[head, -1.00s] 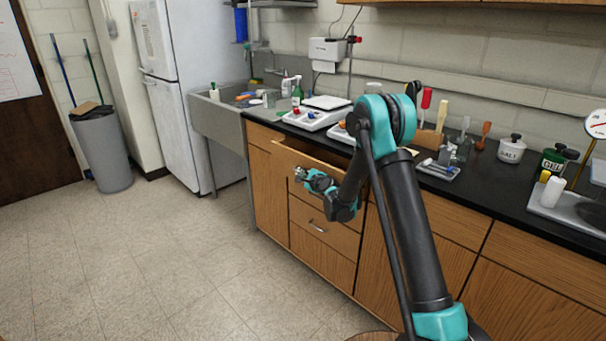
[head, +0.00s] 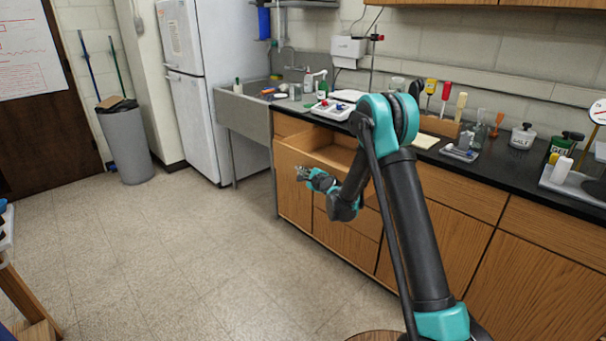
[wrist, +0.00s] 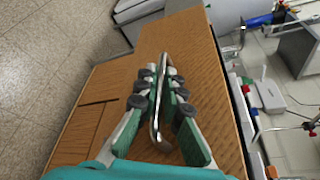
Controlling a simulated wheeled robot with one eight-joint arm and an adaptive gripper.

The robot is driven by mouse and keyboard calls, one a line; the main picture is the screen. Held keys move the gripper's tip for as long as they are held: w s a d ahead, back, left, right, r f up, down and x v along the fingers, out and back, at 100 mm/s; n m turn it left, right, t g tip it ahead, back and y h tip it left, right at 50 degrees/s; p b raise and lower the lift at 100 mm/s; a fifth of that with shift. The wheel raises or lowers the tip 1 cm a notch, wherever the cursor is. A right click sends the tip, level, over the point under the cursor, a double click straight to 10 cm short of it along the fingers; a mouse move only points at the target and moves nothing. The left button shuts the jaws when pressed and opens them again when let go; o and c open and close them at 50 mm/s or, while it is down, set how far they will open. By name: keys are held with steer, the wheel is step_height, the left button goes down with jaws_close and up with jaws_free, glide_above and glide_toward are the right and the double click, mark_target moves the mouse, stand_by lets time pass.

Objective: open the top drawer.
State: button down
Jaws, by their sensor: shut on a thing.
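The top drawer (head: 336,152) of the wooden cabinet is pulled out in the head view, and its inside shows. My gripper (head: 303,173) is at the drawer's front, left of my arm. In the wrist view, the wooden drawer front (wrist: 196,62) lies behind my gripper (wrist: 162,80). The metal bar handle (wrist: 157,112) runs between its two green and grey fingers, which are closed on it. In the head view the handle is hidden by the gripper.
A black countertop (head: 490,174) above the cabinet carries bottles, a scale and tools. A sink (head: 240,110) stands to the left. A grey bin (head: 125,145) is by the wall. The floor (head: 170,240) left of the cabinet is clear.

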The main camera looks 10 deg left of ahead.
steer(key=c, duration=1.9)
jaws_free()
steer(key=v, duration=1.2)
steer(key=shift+d+f, duration=0.1)
steer(key=s+d+r+n+g+h, duration=0.1)
steer(key=s+d+n+g, duration=0.1)
steer(key=s+d+n, duration=0.5)
steer(key=s+d+r+n+g+h, duration=0.25)
steer(key=s+d, duration=0.25)
steer(key=s, duration=0.4)
steer(key=s+d+f+n+g+h, duration=0.1)
steer(key=s+d+f+n, duration=0.1)
steer(key=s+d, duration=0.3)
steer(key=s+d+f+n+g+h, duration=0.1)
steer(key=s+d, duration=0.4)
steer(key=s, duration=0.6)
steer(key=s+d+f+n+g+h, duration=0.2)
steer(key=s+d+f+n+h, duration=0.1)
steer(key=s, duration=0.5)
steer(key=shift+s+d+f+n, duration=0.15)
steer(key=shift+d+f+n, duration=0.05)
steer(key=shift+d+n, duration=0.45)
steer(key=shift+s+d+f+n, duration=0.25)
steer(key=shift+d+n, duration=0.25)
steer(key=shift+d, duration=0.3)
